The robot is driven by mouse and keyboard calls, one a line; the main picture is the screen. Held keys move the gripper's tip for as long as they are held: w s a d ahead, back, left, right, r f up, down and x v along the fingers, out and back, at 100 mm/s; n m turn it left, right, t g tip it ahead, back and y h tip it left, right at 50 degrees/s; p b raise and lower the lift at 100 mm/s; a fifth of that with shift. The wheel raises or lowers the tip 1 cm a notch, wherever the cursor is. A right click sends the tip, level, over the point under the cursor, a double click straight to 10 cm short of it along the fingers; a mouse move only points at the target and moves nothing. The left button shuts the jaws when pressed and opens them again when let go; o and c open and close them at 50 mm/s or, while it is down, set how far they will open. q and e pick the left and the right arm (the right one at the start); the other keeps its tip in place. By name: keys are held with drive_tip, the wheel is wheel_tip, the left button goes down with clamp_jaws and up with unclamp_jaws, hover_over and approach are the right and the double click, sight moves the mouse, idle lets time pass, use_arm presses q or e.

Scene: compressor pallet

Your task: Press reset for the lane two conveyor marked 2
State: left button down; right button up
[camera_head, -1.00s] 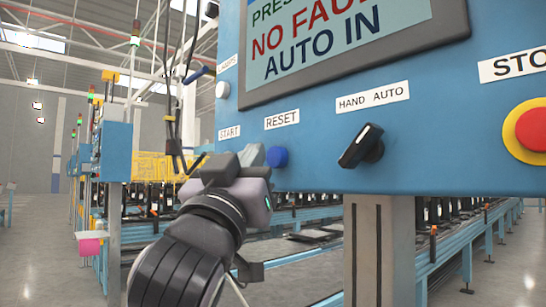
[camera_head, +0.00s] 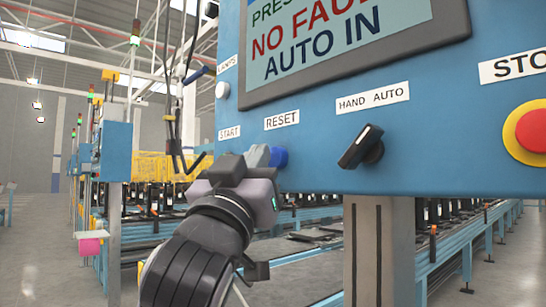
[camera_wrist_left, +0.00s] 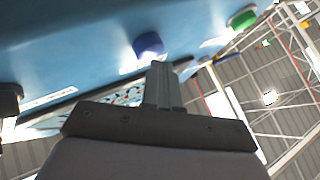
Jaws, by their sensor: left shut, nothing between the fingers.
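The blue RESET button (camera_head: 280,156) is on the lower part of a blue control panel (camera_head: 315,160), under its RESET label (camera_head: 282,120). My left gripper (camera_head: 258,156) is shut and empty, its tips at the button's left edge in the head view. In the left wrist view the closed fingers (camera_wrist_left: 160,85) point at the blue button (camera_wrist_left: 148,45), their tips just below it. I cannot tell whether they touch it. No lane number 2 is readable on the panel. My right gripper is out of view.
A black HAND AUTO selector knob (camera_head: 361,147) and a red stop button (camera_head: 535,130) are to the right. A START label (camera_head: 229,132) is to the left; a green button (camera_wrist_left: 243,18) shows in the wrist view. Conveyors (camera_head: 470,245) run behind the panel.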

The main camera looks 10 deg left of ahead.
use_arm(q)
drive_tip(key=shift+w+d, duration=0.35)
drive_tip(key=shift+w, duration=0.05)
idle(0.8)
idle(0.3)
drive_tip(key=shift+s+a, duration=0.55)
drive_tip(key=shift+s, duration=0.15)
drive_tip(key=s+a, duration=0.1)
drive_tip(key=s, duration=0.1)
drive_tip(key=s+a, duration=0.2)
drive_tip(key=shift+p, duration=0.3)
idle(0.8)
